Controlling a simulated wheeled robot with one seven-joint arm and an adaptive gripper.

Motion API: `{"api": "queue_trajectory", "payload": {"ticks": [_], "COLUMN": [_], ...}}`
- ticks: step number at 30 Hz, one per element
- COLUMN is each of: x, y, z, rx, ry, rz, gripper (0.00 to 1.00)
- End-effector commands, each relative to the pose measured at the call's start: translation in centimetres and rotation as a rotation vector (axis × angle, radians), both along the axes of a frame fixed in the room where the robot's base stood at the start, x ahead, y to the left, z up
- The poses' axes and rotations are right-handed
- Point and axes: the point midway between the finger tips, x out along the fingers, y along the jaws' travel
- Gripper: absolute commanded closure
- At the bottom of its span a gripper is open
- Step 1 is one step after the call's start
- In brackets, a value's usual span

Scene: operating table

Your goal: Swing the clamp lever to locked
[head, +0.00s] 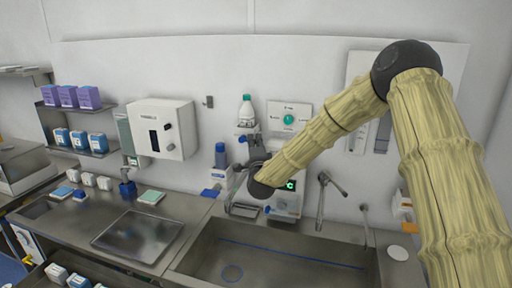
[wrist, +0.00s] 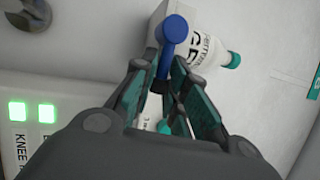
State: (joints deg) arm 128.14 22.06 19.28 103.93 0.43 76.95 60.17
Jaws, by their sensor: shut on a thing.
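A blue lever with a rounded end (wrist: 172,30), which looks like the clamp lever, shows at the top middle of the wrist view. My gripper (wrist: 164,70) is shut on its lower part, with one teal-padded finger on each side. The lever's base is hidden behind the fingers. In the head view my gripper (head: 256,150) is at the back wall above the sink, just below the white bottle.
A white bottle with a green cap (head: 246,110) stands close above my gripper; it also shows beside the lever in the wrist view (wrist: 212,50). A blue-capped bottle (head: 221,157) stands left. The sink (head: 275,258) and a tap (head: 322,200) lie below and right.

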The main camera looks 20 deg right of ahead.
Motion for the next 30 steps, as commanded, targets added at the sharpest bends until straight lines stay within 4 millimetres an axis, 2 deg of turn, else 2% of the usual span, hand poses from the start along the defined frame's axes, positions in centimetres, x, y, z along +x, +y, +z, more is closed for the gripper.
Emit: {"api": "queue_trajectory", "payload": {"ticks": [6,30], "x": [0.1,0.4], "y": [0.1,0.6], "z": [-1.1,-2.6], "rx": [0.075,0.361], "ry": [-0.055,-0.247], "rz": [0.001,0.002], "gripper": [1.00,1.00]}}
